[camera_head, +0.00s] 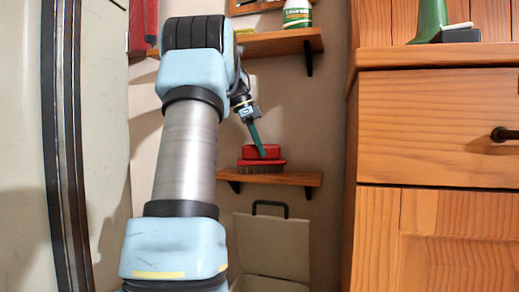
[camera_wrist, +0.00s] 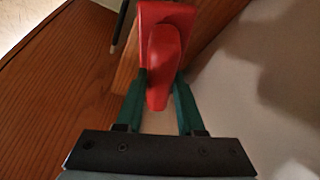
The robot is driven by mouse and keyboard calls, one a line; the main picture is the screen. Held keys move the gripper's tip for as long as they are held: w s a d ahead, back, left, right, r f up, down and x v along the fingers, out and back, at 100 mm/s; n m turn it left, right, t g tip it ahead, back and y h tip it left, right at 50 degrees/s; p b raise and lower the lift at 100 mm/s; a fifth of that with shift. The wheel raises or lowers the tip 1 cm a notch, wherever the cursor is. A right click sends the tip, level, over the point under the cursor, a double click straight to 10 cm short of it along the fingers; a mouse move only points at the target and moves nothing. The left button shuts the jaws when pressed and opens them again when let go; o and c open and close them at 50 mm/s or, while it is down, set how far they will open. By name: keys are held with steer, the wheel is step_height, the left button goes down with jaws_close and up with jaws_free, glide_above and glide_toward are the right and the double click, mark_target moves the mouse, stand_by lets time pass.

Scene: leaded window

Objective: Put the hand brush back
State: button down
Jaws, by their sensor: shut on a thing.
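The hand brush (camera_head: 262,160) has a red body and dark bristles. In the head view it is at the lower wall shelf (camera_head: 290,178), bristles down, with the bristles at the level of the shelf top; I cannot tell if they bear on it. My gripper (camera_head: 262,152) reaches down to it from the upper left, with green fingers. In the wrist view the fingers of my gripper (camera_wrist: 160,95) are shut on the red grip of the hand brush (camera_wrist: 165,50), one on each side. The bristles are hidden in the wrist view.
An upper shelf (camera_head: 280,43) holds a white and green container (camera_head: 297,13). A wooden cabinet (camera_head: 435,150) stands at the right, with a green object (camera_head: 429,20) on top. A beige box with a dark handle (camera_head: 272,240) is below the lower shelf. The lower shelf's right part is bare.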

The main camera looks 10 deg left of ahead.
steer(key=c, duration=0.5)
jaws_free()
steer(key=shift+a+r+p, duration=0.1)
steer(key=shift+r+p, duration=0.3)
steer(key=shift+p, duration=0.05)
steer(key=a+p, duration=0.1)
steer(key=a, duration=0.2)
steer(key=s+a+p, duration=0.1)
steer(key=a+p, duration=0.1)
steer(key=a, duration=0.2)
steer(key=s+a+p, duration=0.1)
steer(key=a, duration=0.3)
steer(key=shift+a+r+p, duration=0.1)
steer(key=shift+r+p, duration=0.2)
steer(key=shift+p, duration=0.05)
steer(key=shift+s+a+f, duration=0.1)
steer(key=shift+s+a, duration=0.05)
steer(key=shift+a, duration=0.35)
